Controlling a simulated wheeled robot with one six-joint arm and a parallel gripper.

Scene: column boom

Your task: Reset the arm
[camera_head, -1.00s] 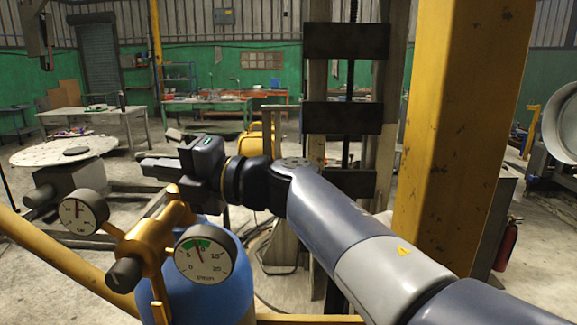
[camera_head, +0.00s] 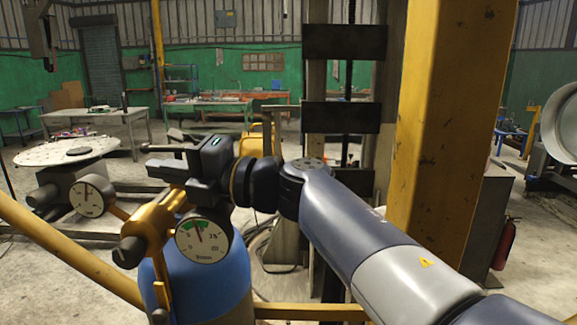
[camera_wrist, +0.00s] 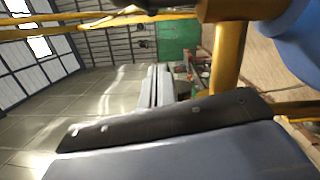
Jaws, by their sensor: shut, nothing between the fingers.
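My gripper (camera_head: 158,161) is in the left middle of the head view, pointing left, with its fingers shut and empty. It is just above a brass valve (camera_head: 155,227) with two round gauges (camera_head: 203,238) on a blue gas cylinder (camera_head: 210,280). I cannot tell whether it touches the valve. My grey-blue arm (camera_head: 365,235) runs from the lower right up to the wrist. In the tilted wrist view, the brass valve stem (camera_wrist: 227,55) and the blue cylinder (camera_wrist: 293,32) are close at the upper right.
A yellow post (camera_head: 450,120) stands close behind the arm, beside a dark metal column (camera_head: 345,115). A sloping yellow bar (camera_head: 65,258) crosses the lower left. A round table (camera_head: 65,150) and workbenches are further back. Open concrete floor lies between them.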

